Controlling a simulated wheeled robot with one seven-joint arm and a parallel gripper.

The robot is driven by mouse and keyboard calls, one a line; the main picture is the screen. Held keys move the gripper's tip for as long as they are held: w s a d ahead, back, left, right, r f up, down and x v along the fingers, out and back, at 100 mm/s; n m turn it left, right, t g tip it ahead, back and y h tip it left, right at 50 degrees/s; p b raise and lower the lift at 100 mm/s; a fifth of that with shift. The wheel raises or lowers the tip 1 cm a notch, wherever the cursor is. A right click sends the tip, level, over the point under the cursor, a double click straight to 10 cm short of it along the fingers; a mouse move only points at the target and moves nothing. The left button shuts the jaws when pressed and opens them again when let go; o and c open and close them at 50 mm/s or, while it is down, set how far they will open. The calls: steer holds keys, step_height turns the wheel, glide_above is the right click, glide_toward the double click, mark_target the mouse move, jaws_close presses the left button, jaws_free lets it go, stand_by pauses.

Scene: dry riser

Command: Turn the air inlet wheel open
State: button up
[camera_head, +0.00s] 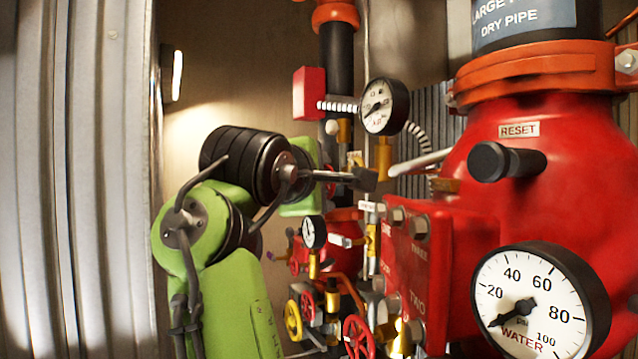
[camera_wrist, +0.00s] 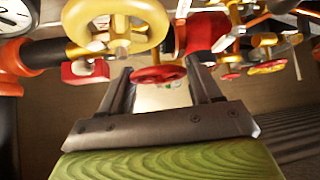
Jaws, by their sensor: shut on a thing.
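A small red wheel (camera_wrist: 158,75) sits between the two dark fingers of my gripper (camera_wrist: 158,70) in the wrist view. My gripper is shut on this wheel, with a finger at each side. No label on it can be read, so I cannot tell from a marking that it is the air inlet wheel. In the head view my gripper (camera_head: 366,180) reaches right among the pipework, below the air gauge (camera_head: 384,106). The wheel it holds cannot be made out there.
A yellow wheel (camera_wrist: 118,24) is close to the left finger. More red wheels (camera_head: 357,336) and a yellow wheel (camera_head: 293,320) are lower in the head view. The large red valve body (camera_head: 545,190) with its water gauge (camera_head: 530,308) fills the right. Corrugated metal (camera_head: 75,180) stands at left.

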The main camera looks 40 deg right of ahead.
stand_by(0.4)
steer(key=o, duration=0.7)
steer(key=shift+o, duration=1.1)
steer(key=shift+d, duration=0.25)
steer(key=shift+a, duration=0.1)
steer(key=v, duration=1.5)
steer(key=shift+s+a, duration=0.2)
steer(key=shift+a, duration=0.1)
steer(key=shift+o, duration=0.2)
steer(key=shift+r, duration=0.1)
